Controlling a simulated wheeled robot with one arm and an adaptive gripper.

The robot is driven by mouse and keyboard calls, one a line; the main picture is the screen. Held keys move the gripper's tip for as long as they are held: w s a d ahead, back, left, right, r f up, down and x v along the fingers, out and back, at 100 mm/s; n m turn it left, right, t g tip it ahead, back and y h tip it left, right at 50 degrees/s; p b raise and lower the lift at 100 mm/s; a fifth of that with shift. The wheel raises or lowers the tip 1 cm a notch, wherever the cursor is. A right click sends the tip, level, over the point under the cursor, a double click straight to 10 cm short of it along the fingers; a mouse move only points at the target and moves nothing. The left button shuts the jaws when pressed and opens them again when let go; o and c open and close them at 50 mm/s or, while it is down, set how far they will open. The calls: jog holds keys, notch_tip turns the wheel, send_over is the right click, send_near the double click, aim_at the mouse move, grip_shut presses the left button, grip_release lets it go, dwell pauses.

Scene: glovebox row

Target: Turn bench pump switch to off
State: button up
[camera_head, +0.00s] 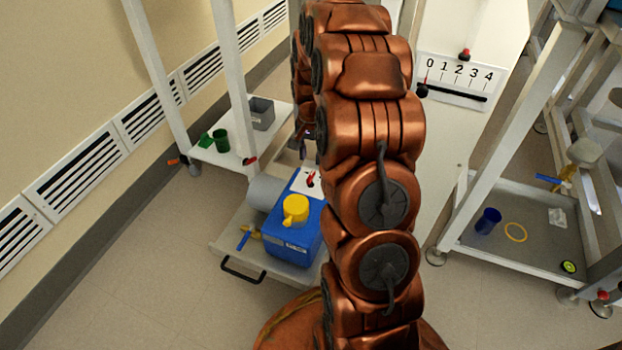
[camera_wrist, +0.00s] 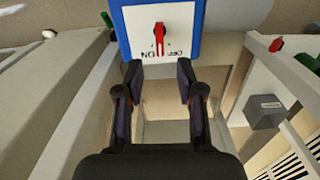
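The bench pump is a blue box (camera_head: 293,236) with a yellow cap (camera_head: 296,208) on a low grey cart. A white plate (camera_head: 300,184) with a red switch (camera_head: 311,179) is at its far end. In the wrist view the red switch (camera_wrist: 159,38) stands on the white plate (camera_wrist: 182,18), with upside-down lettering that seems to read ON and OFF. The switch lever lies roughly vertical in that picture; which label it marks is unclear. My gripper (camera_wrist: 161,76) is open and empty, its fingertips just short of the plate's lettered edge.
A grey bin (camera_head: 262,113) and green cups (camera_head: 221,140) sit on a white shelf behind the pump. A white panel with a 0–4 scale (camera_head: 458,76) stands right of my arm. A grey tray shelf (camera_head: 500,253) holds a blue cup (camera_head: 488,221). Open floor lies front left.

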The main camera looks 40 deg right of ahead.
aim_at(311, 175)
notch_tip(311, 175, down, 8)
jog(key=b, duration=0.2)
jog(key=shift+r+b, duration=0.1)
jog(key=shift+b, duration=0.25)
jog(key=shift+c, duration=0.3)
grip_shut()
